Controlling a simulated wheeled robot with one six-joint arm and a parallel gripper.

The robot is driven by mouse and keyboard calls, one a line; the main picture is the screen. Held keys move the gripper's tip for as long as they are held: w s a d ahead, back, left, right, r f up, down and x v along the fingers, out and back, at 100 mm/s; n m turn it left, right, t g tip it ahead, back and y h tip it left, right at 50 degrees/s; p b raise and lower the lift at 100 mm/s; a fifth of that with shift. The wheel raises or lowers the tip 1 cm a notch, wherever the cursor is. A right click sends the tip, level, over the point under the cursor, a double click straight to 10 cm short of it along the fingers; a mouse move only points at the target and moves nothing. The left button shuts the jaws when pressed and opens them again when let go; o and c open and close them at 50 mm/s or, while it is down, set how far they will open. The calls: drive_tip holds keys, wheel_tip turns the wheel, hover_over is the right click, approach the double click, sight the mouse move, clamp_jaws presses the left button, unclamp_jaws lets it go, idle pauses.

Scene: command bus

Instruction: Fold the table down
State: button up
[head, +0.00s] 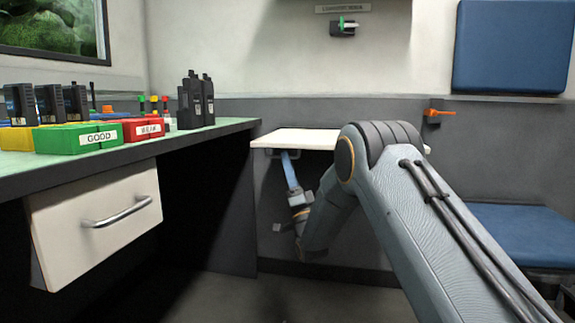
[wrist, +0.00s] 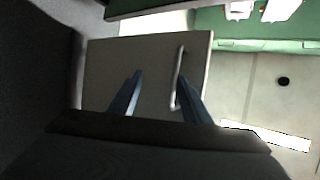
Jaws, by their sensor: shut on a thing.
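The table (head: 290,137) is a small pale panel against the grey wall in the head view. It stands out level, and my arm hides its right part. My gripper (head: 288,157) points up under the table's left end, its blue fingers reaching a small dark bracket (head: 270,153) at the underside. It is shut on that bracket, though the contact is small and hard to make out. In the wrist view the two blue fingers of my gripper (wrist: 158,78) stand apart, and what they hold does not show clearly.
A counter (head: 225,127) with bins and radios stands at the left. A blue seat (head: 525,230) and an orange lever (head: 440,113) are at the right.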

drive_tip(key=p+v, duration=0.3)
drive_tip(key=v, duration=0.5)
